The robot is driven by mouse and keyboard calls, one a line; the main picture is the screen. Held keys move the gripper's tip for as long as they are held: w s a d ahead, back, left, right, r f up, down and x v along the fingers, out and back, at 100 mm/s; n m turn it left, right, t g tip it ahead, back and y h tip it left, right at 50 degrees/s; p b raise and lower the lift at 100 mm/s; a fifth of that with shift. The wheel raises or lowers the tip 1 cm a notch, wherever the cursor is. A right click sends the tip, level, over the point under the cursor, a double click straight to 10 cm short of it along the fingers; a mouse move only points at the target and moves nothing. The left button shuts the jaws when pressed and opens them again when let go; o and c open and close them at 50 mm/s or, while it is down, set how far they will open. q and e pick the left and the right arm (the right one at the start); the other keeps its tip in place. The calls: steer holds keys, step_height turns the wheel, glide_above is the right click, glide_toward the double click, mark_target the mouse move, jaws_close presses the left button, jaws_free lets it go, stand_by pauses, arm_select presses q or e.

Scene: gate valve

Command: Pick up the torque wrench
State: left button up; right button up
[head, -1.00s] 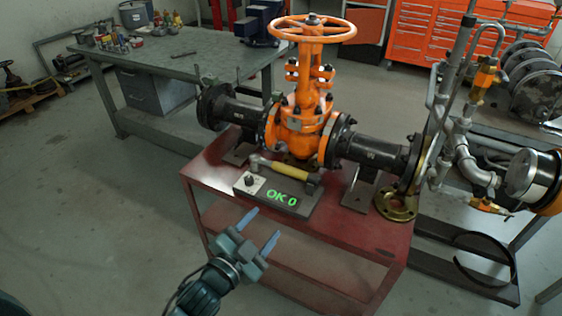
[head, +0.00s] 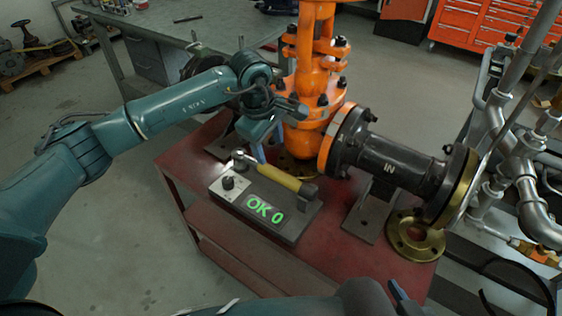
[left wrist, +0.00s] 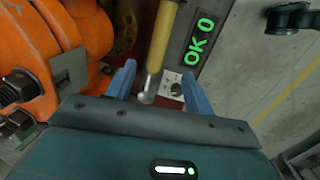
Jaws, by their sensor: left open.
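The torque wrench (head: 280,177) has a yellow grip and a metal head. It lies along the back of a dark tester box (head: 290,232) with a green "OK 0" display, on the red cart. My left gripper (head: 268,146) is over the cart behind the box, near the wrench's head end, fingers pointing down. In the left wrist view the open fingers (left wrist: 158,80) stand on either side of the wrench's metal head end (left wrist: 147,95), with its yellow grip (left wrist: 159,38) running ahead. I cannot tell the remaining height gap. Part of my right gripper (head: 401,292) shows at the bottom edge.
The orange gate valve (head: 316,70) and its dark flanged pipe (head: 392,166) stand close behind and right of the wrench. A brass flange ring (head: 416,235) lies at the cart's right. The red cart top (head: 333,250) is clear in front of the box.

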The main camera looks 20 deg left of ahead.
mark_target(274, 169)
arm_select(q)
steer(key=f, duration=0.6)
steer(key=shift+w+a+f, duration=0.1)
steer(key=shift+w+f, duration=0.25)
steer(key=shift+f, duration=0.05)
steer(key=shift+w+d+f, duration=0.1)
steer(key=shift+w+f, duration=0.2)
steer(key=shift+f, duration=0.7)
steer(key=shift+w+d+f, duration=0.1)
steer(key=shift+w+f, duration=0.2)
steer(key=shift+f, duration=0.75)
steer(key=shift+w+d+f, duration=0.1)
steer(key=shift+w+f, duration=0.2)
steer(key=shift+f, duration=0.7)
jaws_close()
steer(key=shift+w+r, duration=0.1)
steer(key=shift+r, duration=0.15)
